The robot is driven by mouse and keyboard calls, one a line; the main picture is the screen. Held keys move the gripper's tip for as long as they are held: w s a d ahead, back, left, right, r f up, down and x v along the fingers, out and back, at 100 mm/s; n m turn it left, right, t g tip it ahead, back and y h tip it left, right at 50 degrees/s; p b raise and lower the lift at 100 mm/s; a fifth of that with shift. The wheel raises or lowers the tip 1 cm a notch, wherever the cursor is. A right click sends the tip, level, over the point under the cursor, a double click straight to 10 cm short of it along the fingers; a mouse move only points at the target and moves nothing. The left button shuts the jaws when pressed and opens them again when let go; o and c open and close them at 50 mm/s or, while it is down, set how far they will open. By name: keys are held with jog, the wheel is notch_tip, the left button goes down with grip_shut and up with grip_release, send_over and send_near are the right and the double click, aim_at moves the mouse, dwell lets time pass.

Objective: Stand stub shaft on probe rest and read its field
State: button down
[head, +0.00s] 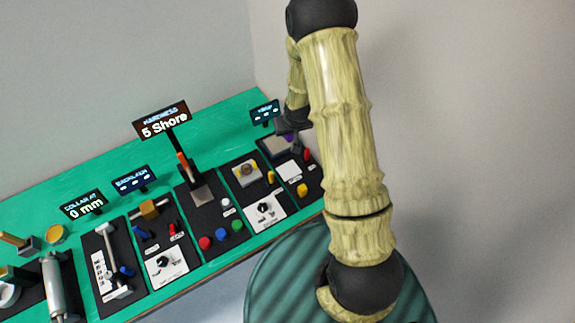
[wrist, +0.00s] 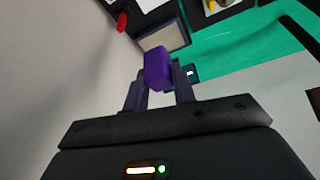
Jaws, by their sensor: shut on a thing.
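My gripper (wrist: 160,88) is shut on a purple block-like piece (wrist: 157,68); I cannot tell whether this is the stub shaft. In the head view a bit of purple (head: 289,137) shows below my gripper (head: 291,130), over the far right station. A pale square pad with a dark frame (wrist: 165,37) lies just beyond the piece in the wrist view. It may be the probe rest; I cannot tell whether the piece touches it. A small display (head: 265,112) stands behind that station, its text too small to read.
A green bench (head: 230,126) carries a row of black stations. A "5 Shore" display (head: 163,121) stands on a post. Red, blue and green buttons (head: 221,233) sit in front. Other displays (head: 84,206) stand left. A wall is close on the right.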

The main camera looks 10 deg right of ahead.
aim_at(289, 137)
jog(key=shift+w, duration=0.2)
jog(key=shift+w+a+f+b, duration=0.1)
jog(key=shift+w+f+b, duration=0.05)
jog(key=shift+f+b, duration=0.3)
jog(key=shift+s+f+b, duration=0.25)
jog(key=shift+f+b, duration=0.9)
jog(key=shift+b, duration=0.1)
notch_tip(289, 137, down, 7)
jog(key=b, duration=0.6)
jog(key=shift+b, duration=0.35)
jog(key=shift+w+r, duration=0.1)
jog(key=shift+r, duration=0.05)
